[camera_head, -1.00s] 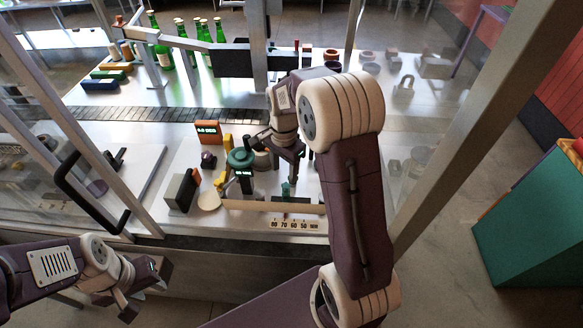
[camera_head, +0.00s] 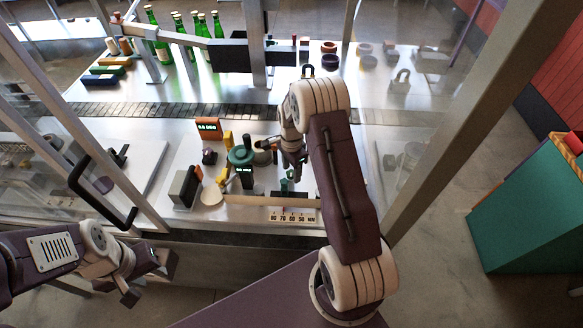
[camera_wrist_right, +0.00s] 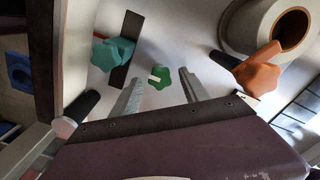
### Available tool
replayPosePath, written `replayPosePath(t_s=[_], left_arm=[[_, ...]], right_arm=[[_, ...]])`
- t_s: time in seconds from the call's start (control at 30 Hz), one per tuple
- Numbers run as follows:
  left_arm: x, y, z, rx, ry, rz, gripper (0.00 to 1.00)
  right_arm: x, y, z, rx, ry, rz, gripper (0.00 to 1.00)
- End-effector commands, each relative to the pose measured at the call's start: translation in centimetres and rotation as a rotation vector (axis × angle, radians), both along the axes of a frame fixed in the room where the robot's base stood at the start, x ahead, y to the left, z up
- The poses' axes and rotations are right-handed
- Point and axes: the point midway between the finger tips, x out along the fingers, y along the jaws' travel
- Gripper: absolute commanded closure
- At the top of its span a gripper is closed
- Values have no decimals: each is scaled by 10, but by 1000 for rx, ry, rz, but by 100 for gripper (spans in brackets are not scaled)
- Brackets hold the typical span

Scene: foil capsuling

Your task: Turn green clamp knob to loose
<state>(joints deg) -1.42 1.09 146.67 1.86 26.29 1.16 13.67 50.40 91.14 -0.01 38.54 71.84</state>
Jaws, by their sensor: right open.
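A small green knob with a pale mark (camera_wrist_right: 159,77) shows between the fingertips in the right wrist view, with no finger clearly touching it. A larger teal-green lobed part (camera_wrist_right: 110,52) sits to its left by a dark slot; I cannot tell which of the two is the clamp knob. In the head view a small green part (camera_head: 284,186) stands behind the scale. My right gripper (camera_wrist_right: 160,80) is open, its two fingers apart and empty, pointing down at the bench. My left gripper (camera_head: 148,279) is apart from the bench at lower left, its fingers seemingly spread.
An orange lobed knob (camera_wrist_right: 260,68) and a hollow pale cylinder (camera_wrist_right: 277,27) lie right of the fingers in the right wrist view. A round green-topped device (camera_head: 240,156), a numbered scale (camera_head: 292,215) and an orange display (camera_head: 208,129) stand close by. A black door handle (camera_head: 98,188) is at left.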

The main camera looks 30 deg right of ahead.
Motion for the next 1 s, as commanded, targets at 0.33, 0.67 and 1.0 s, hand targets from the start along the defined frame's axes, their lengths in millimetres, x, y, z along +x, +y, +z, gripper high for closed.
replayPosePath(t_s=[0.33,0.67,1.0], left_arm=[[0,0,0,0,0,0,64],[0,0,-1,0,0,0,64],[0,0,-5,0,0,0,64]], right_arm=[[0,0,-1,0,-1,0,80],[1,0,-1,-1,-2,18,100],[1,0,-1,-1,-3,211,100]])
